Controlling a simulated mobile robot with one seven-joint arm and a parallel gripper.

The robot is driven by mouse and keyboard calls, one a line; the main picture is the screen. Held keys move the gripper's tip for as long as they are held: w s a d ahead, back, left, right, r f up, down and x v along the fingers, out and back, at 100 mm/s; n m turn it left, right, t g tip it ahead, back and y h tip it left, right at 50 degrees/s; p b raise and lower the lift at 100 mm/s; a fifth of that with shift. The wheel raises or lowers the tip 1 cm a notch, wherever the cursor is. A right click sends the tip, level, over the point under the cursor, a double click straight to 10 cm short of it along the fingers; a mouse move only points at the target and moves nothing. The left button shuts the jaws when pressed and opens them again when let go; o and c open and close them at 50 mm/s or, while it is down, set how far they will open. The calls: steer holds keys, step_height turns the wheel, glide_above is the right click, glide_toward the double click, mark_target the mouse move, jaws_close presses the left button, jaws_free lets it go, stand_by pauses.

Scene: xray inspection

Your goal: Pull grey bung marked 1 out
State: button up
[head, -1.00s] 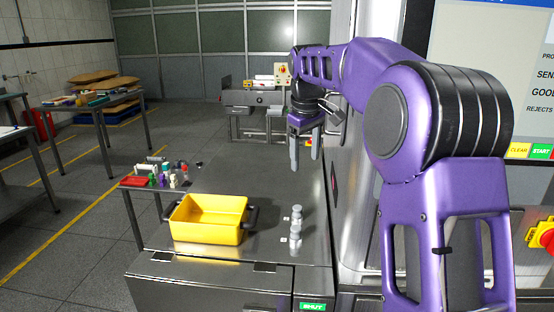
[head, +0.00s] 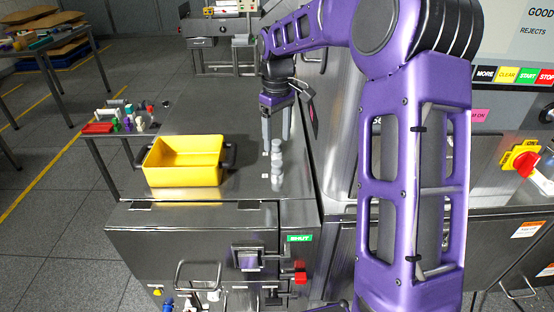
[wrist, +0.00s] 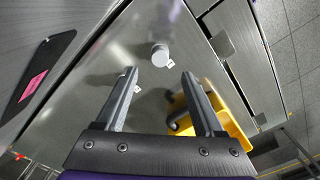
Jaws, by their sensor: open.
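Several grey bungs (head: 277,161) show close together in a line on the steel top in the head view, overlapping so I cannot count them surely. My gripper (head: 276,145) is open, pointing down, with its fingers at the far end of this line. In the wrist view one round grey bung (wrist: 161,54) with a small white tag lies just beyond the open, empty gripper (wrist: 160,74), between the lines of the fingers and not between the fingertips.
A yellow tray (head: 184,179) with dark handles stands left of the bungs. A steel cabinet wall (head: 343,130) rises close on the right. A side table (head: 111,134) with small coloured items is at the left. The steel top behind the tray is clear.

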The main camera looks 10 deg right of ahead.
mark_target(277, 162)
step_height(277, 162, down, 8)
steer(key=shift+f+b, duration=0.15)
steer(key=shift+b, duration=0.15)
jaws_close()
steer(key=c, duration=0.7)
jaws_free()
jaws_close()
steer(key=shift+r, duration=0.25)
stand_by(1.1)
